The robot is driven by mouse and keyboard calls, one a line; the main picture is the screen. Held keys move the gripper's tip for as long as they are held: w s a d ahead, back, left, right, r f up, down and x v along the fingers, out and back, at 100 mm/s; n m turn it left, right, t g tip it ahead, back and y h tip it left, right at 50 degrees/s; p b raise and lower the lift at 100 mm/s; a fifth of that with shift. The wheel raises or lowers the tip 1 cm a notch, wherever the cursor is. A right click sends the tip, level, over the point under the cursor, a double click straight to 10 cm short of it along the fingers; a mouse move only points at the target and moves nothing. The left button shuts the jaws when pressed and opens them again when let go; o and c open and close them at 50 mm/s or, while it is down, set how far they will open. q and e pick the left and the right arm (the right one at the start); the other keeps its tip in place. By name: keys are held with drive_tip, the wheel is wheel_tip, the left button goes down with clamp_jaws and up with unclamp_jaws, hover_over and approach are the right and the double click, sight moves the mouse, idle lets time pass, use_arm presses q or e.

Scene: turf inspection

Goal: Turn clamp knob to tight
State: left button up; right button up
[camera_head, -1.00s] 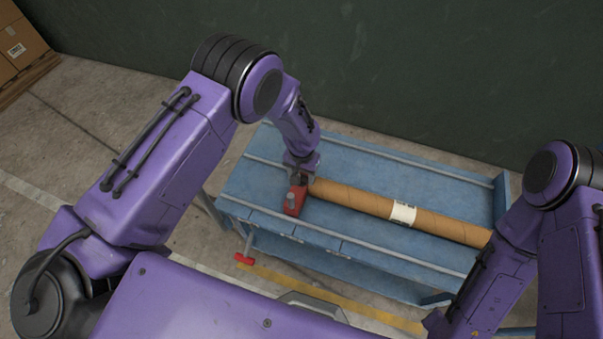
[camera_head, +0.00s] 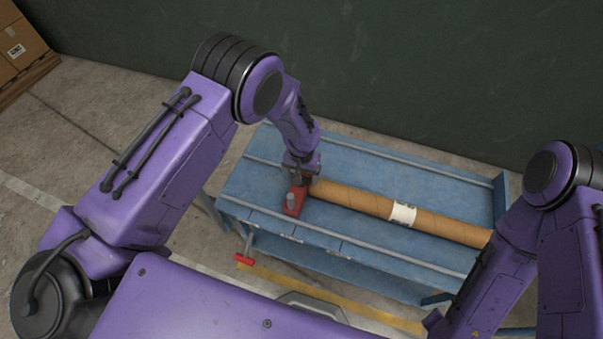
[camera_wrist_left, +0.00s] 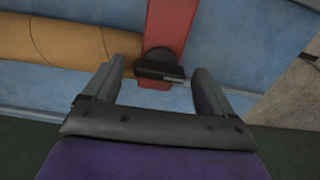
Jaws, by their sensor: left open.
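The red clamp (camera_head: 294,206) sits on the blue bench at the left end of a brown cardboard tube (camera_head: 362,203). In the left wrist view the clamp is a red bar (camera_wrist_left: 170,30) with a dark knob (camera_wrist_left: 158,57) on it. My left gripper (camera_head: 301,180) is over the clamp. In the left wrist view its open fingers (camera_wrist_left: 160,73) lie on either side of the knob, with gaps showing at both sides. I cannot tell how deep the fingers reach. The gripper hides the knob in the head view. My right arm shows at the right, its gripper out of view.
The blue bench (camera_head: 350,161) stands before a dark green wall (camera_head: 400,70). A red T-shaped handle (camera_head: 244,260) hangs at its front left. The tube carries a white label (camera_head: 403,214). Cardboard boxes (camera_head: 18,42) stand far left. Bench top behind the tube is clear.

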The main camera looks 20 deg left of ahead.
use_arm(q)
wheel_tip(320, 180, up, 10)
drive_tip(key=b, duration=0.1)
drive_tip(key=shift+r, duration=0.25)
idle(0.4)
drive_tip(key=s+a+f+n+t, duration=0.2)
drive_tip(key=a+f+n+t, duration=0.2)
drive_tip(key=a+f+t, duration=0.25)
drive_tip(key=s+a+f+n+g+y, duration=0.1)
drive_tip(key=s+a+f, duration=0.1)
drive_tip(key=s, duration=0.7)
drive_tip(key=s+a+f+n+g+y, duration=0.1)
drive_tip(key=s+a+f, duration=0.2)
drive_tip(key=s, duration=0.6)
drive_tip(key=s+a+f+n+g+y, duration=0.1)
drive_tip(key=s+a+f, duration=0.1)
drive_tip(key=s, duration=0.7)
drive_tip(key=shift+s+a+f, duration=0.15)
drive_tip(key=shift+a+f, duration=0.15)
drive_tip(key=shift+a, duration=0.6)
